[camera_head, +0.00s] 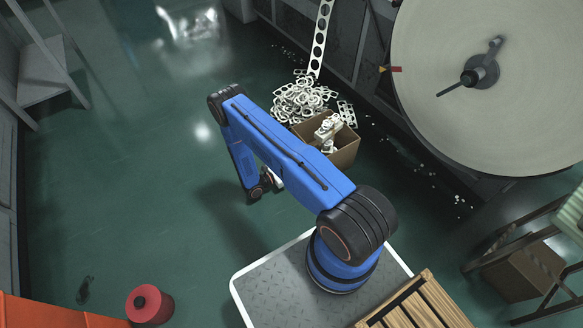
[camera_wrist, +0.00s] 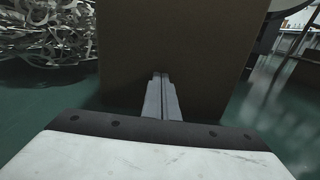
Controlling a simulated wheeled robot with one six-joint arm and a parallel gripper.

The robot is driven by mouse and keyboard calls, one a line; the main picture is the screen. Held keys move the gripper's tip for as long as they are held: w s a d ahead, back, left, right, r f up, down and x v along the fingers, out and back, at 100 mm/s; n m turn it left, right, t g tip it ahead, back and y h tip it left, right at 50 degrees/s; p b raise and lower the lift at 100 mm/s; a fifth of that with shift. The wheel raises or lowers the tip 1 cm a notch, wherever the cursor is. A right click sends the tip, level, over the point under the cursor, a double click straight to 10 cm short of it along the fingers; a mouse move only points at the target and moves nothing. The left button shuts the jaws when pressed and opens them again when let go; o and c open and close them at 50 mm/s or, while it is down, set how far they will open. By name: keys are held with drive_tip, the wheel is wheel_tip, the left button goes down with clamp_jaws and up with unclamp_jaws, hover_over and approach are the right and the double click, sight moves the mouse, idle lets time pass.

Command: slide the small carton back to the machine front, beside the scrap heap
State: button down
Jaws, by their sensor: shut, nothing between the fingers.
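The small brown carton (camera_head: 345,153) stands open on the floor with white punched scraps inside, right beside the scrap heap (camera_head: 300,98). Its plain wall (camera_wrist: 175,55) fills the middle of the wrist view, and the heap (camera_wrist: 48,32) shows to its left. My gripper (camera_wrist: 163,77) is shut with its fingers together, low in front of that wall. I cannot tell whether the fingertips touch it. In the head view my arm covers part of the carton's near left side and most of the gripper.
The machine front with its large pale disc (camera_head: 500,120) stands behind and right of the carton. A punched strip (camera_head: 320,40) hangs down to the heap. Small scraps dot the floor along the machine. Another brown box (camera_head: 530,272) sits at right. Open green floor lies left.

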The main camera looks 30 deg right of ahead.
drive_tip(key=d, duration=1.1)
drive_tip(key=shift+w+d, duration=0.2)
drive_tip(key=shift+d, duration=0.15)
drive_tip(key=shift+a, duration=0.6)
drive_tip(key=a, duration=1.2)
drive_tip(key=shift+s+a, duration=0.25)
drive_tip(key=shift+a, duration=0.15)
